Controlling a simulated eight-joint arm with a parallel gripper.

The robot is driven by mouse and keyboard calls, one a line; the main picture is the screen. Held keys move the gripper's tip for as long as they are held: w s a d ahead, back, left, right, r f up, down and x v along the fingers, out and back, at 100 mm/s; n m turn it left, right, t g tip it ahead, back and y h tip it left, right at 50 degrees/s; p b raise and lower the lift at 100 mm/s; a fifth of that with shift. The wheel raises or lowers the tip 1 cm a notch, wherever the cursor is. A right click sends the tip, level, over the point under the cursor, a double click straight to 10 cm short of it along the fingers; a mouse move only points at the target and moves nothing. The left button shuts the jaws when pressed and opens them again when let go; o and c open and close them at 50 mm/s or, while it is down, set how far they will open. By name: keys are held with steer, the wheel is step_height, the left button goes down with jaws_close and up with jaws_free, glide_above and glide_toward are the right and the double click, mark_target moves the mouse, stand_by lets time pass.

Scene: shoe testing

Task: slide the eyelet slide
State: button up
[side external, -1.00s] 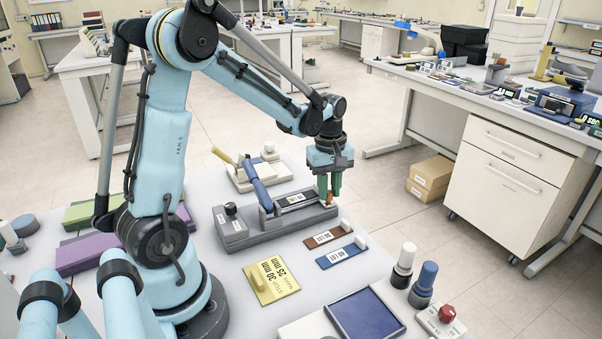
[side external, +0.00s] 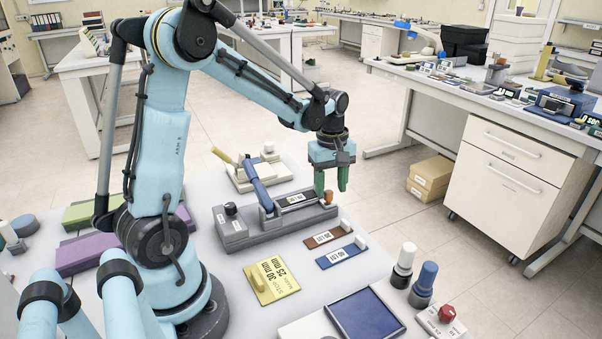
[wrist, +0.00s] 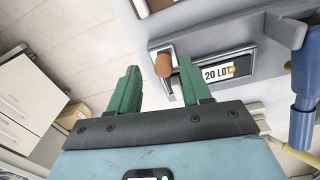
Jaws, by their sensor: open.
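The eyelet slide looks to be the dark strip with a white "20 LOT" label (wrist: 217,73), set in a grey fixture (side external: 262,234); the strip also shows in the side view (side external: 296,198). An orange-brown knob (side external: 328,196) stands at its right end, and it shows in the wrist view (wrist: 164,64). My gripper (side external: 331,184) is open and empty, its green fingers pointing down at the knob end. In the wrist view the knob appears between the fingertips and just beyond them; contact cannot be told.
A blue lever (side external: 258,185) rises at the fixture's left side. A brown plate (side external: 327,236) and a blue plate (side external: 342,254) lie in front, with a yellow gauge plate (side external: 270,280) nearer. A cream fixture (side external: 258,172) stands behind. Bare table lies around the yellow plate.

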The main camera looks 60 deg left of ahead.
step_height(320, 180, up, 11)
stand_by(0.5)
steer(key=shift+s+r, duration=0.1)
steer(key=s+d+f+m+t, duration=0.1)
steer(key=s+d+m+t, duration=0.2)
steer(key=d+m, duration=0.3)
steer(key=s+d+f+m+t, duration=0.2)
steer(key=s+d+m, duration=0.3)
steer(key=m, duration=0.5)
steer(key=shift+s+d+f+t, duration=0.2)
steer(key=shift+d+f+t, duration=0.05)
steer(key=shift+d+t, duration=0.75)
steer(key=shift+d, duration=0.1)
